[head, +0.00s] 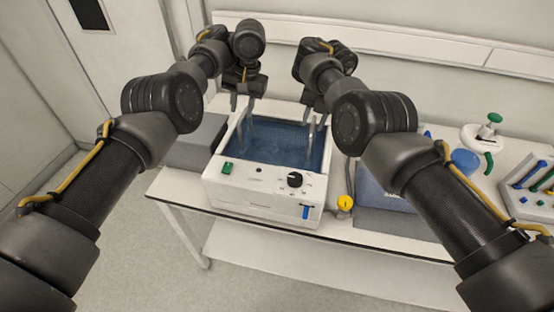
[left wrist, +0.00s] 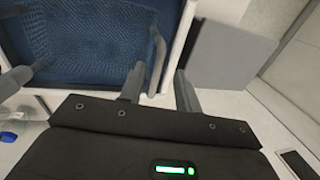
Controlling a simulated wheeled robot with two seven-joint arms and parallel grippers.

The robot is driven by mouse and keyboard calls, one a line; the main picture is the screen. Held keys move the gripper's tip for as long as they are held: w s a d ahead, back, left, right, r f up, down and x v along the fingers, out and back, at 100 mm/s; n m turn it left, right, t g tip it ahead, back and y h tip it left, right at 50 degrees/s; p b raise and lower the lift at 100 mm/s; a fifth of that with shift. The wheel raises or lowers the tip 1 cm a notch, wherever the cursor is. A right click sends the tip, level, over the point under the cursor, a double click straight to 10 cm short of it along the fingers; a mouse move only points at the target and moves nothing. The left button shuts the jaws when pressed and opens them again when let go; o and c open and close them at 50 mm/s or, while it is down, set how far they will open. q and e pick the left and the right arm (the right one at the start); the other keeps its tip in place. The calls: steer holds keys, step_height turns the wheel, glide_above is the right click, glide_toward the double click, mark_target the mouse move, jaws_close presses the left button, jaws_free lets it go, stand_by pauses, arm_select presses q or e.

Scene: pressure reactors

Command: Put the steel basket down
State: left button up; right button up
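The steel basket (head: 275,138) shows as a blue-tinted mesh inside the opening of a white bath (head: 262,188). Its mesh also fills the upper left of the left wrist view (left wrist: 85,40). It has upright wire handles at its left and right ends. My left gripper (head: 241,103) is at the left handle. In the left wrist view its fingers (left wrist: 160,90) are spread, with the handle loop (left wrist: 158,58) between them and a gap on one side. My right gripper (head: 316,112) is at the right handle; its finger gap is unclear. How deep the basket sits is hard to tell.
A grey block (head: 195,140) stands left of the bath. On the right are a blue-grey box (head: 380,188), a yellow knob (head: 345,202), a white device with green parts (head: 488,130) and a rack of tools (head: 535,185). The bench's front edge is close to the bath.

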arm_select(q)
steer(key=shift+s+d+r, duration=0.1)
steer(key=shift+d+r, duration=0.1)
steer(key=shift+r, duration=0.7)
steer(key=shift+w+d+r, duration=0.1)
steer(key=shift+d+r, duration=0.05)
steer(key=shift+r, duration=0.8)
steer(key=shift+s+d+r, duration=0.1)
steer(key=shift+d+r, duration=0.1)
steer(key=shift+r, duration=0.7)
arm_select(e)
step_height(320, 180, up, 12)
steer(key=d, duration=0.2)
steer(key=shift+s+d, duration=0.2)
steer(key=shift+f, duration=0.15)
